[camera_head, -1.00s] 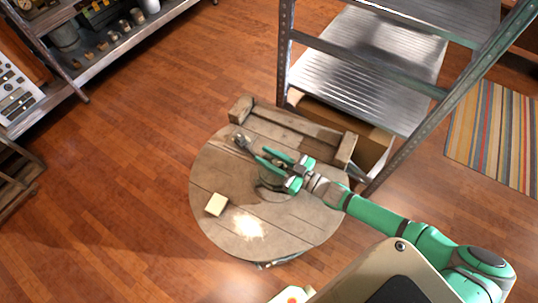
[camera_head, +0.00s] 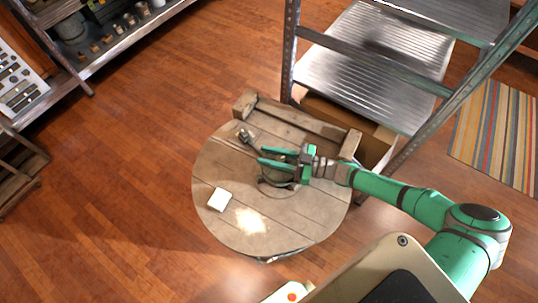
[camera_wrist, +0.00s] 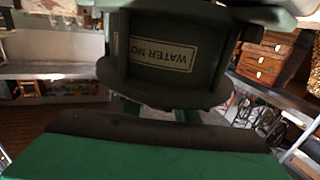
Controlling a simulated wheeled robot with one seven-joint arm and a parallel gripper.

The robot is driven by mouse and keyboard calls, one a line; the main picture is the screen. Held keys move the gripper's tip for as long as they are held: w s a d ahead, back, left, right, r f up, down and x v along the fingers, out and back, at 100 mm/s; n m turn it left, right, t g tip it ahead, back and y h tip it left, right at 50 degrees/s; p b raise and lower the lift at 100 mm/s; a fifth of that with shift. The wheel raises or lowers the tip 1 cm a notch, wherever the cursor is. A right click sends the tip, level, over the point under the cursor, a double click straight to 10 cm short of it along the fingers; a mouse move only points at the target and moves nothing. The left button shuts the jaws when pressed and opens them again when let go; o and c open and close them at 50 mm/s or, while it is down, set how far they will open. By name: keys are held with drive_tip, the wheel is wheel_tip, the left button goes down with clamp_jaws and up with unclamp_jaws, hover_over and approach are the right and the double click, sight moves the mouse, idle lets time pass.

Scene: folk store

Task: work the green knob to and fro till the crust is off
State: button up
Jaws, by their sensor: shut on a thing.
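A dark green body with a "WATER MO..." label (camera_wrist: 165,54) fills the upper middle of the wrist view. In the head view, a dark rounded thing (camera_head: 273,183) sits on the round wooden table (camera_head: 222,165), partly covered by my gripper. My gripper (camera_head: 261,157) is low over the table, its green fingers pointing left, and is shut on what I take to be the green knob. The knob itself is hidden between the fingers, and I cannot make out any crust. One green finger with a dark pad (camera_wrist: 150,128) spans the bottom of the wrist view.
A pale block (camera_head: 219,199) lies at the table's left front beside a bright patch. A small grey metal piece (camera_head: 244,136) lies near the fingertips. A wooden frame (camera_head: 295,118) borders the back edge. A metal shelf rack (camera_head: 375,60) stands close behind.

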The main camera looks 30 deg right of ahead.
drive_tip(key=o, duration=1.1)
drive_tip(key=shift+w, duration=0.1)
drive_tip(key=shift+c, duration=0.2)
drive_tip(key=v, duration=1)
drive_tip(key=shift+s+d, duration=0.2)
drive_tip(key=shift+s, duration=0.1)
drive_tip(key=shift+s+d, duration=0.1)
